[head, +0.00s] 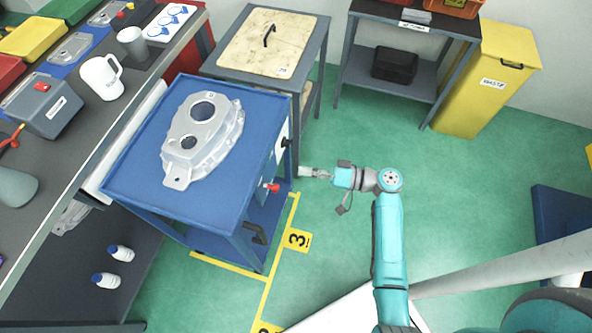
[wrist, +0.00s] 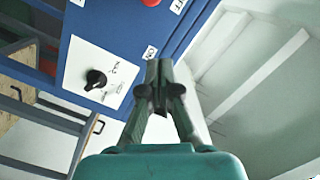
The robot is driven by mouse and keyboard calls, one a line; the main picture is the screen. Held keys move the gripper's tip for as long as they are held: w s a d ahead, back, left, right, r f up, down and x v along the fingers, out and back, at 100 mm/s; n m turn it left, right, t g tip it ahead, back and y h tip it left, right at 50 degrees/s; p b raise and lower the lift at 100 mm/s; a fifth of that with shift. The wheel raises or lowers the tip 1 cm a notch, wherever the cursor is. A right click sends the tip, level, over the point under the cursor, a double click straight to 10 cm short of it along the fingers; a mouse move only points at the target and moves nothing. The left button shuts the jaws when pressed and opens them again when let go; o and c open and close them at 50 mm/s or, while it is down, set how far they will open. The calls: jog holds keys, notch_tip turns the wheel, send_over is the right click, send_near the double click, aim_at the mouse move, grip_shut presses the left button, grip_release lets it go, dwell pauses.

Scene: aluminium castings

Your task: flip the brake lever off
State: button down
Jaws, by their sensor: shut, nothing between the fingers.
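A blue cart (head: 125,180) stands left of my gripper, with several controls on its side facing me. A lever with a red knob (head: 272,187) sticks out of that side; in the wrist view a red round part (wrist: 151,2) is cut off by the top edge. A black rotary knob (head: 284,141) sits on a white plate, also seen in the wrist view (wrist: 96,78). I cannot read which control is the brake. My gripper (head: 303,172) is shut and empty, close to the cart's side between the two controls; its fingertips (wrist: 158,68) show in the wrist view.
A grey casting (head: 215,133) lies on the cart top. A black handle (head: 255,234) is lower on its side. A wood-topped table (head: 240,52) stands behind, a workbench (head: 45,160) to the left. Green floor (head: 335,240) is free right of the cart.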

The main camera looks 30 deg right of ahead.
jog(key=shift+v, duration=2.75)
jog(key=s+a+f+m+g+h, duration=0.1)
jog(key=s+a+f+m+h, duration=0.3)
jog(key=s+a+f+h, duration=0.65)
jog(key=s+d+r+h, duration=0.1)
jog(key=s+d+h, duration=0.1)
jog(key=s, duration=0.7)
jog(key=s+r+n+t, duration=0.2)
jog(key=s+r, duration=0.2)
jog(key=r, duration=0.6)
jog(key=s+r+n+t, duration=0.2)
jog(key=s+r, duration=0.3)
jog(key=r, duration=0.5)
jog(key=shift+s+d+r+n+t+h, duration=0.2)
jog(key=shift+r+n+t+h, duration=0.2)
jog(key=shift+n, duration=0.3)
